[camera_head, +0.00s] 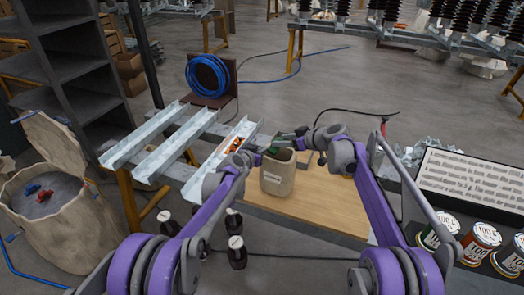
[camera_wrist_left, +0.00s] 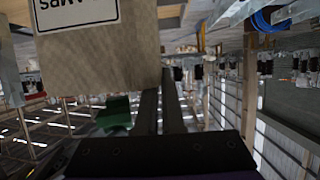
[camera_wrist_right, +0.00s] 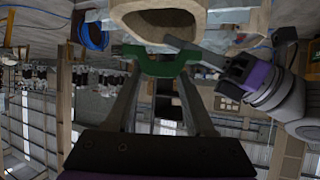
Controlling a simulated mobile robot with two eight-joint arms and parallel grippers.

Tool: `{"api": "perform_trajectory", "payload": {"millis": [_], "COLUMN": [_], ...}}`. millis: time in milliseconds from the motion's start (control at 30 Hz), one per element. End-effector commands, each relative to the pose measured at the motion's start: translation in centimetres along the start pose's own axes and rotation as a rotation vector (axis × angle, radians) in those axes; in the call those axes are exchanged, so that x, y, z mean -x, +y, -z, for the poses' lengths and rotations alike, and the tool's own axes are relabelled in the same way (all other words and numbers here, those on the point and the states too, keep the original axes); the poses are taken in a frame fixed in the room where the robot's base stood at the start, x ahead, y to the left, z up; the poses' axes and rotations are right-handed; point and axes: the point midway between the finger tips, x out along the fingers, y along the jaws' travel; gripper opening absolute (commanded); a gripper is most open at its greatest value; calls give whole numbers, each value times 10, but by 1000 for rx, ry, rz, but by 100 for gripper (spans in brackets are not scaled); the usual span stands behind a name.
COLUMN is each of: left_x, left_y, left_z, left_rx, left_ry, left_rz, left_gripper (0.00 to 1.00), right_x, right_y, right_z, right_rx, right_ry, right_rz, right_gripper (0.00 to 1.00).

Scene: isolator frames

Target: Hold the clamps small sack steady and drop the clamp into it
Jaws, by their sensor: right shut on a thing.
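The small tan sack (camera_head: 277,178) stands upright on the wooden board with its mouth open. Its labelled side also shows in the left wrist view (camera_wrist_left: 100,60). The green clamp (camera_wrist_right: 152,64) is between the fingertips of my right gripper (camera_wrist_right: 160,72), which is shut on it. It is held at the sack's mouth; whether it touches the rim is unclear. My left gripper (camera_wrist_left: 165,85) is at the sack's left rim, with one finger reaching over the rim. Its fingers are close together, but whether they pinch the sack wall is not clear.
Metal channels (camera_head: 165,140) lie left of the sack, one with orange items. A large sack (camera_head: 75,215) with red and blue things stands at far left. Labelled tins (camera_head: 480,240) and a sign (camera_head: 470,185) are at right. The board (camera_head: 325,205) has bare room right of the sack.

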Motion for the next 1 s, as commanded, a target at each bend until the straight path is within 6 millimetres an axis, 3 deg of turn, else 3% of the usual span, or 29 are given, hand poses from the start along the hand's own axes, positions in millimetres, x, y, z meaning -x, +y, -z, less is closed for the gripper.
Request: {"api": "perform_trajectory", "payload": {"millis": [267, 300, 467, 800, 1000], "left_x": [0, 0, 0, 0, 0], "left_y": [0, 0, 0, 0, 0], "left_z": [0, 0, 0, 0, 0], "left_rx": [0, 0, 0, 0, 0], "left_ry": [0, 0, 0, 0, 0], "left_rz": [0, 0, 0, 0, 0], "left_gripper": [0, 0, 0, 0, 0], "right_x": [0, 0, 0, 2, 30], "right_y": [0, 0, 0, 0, 1], "right_z": [-1, -1, -1, -1, -1], "right_rx": [0, 0, 0, 0, -1], "right_ry": [1, 1, 0, 0, -1], "right_rz": [0, 0, 0, 0, -2], "right_gripper": [0, 60, 89, 89, 89]}}
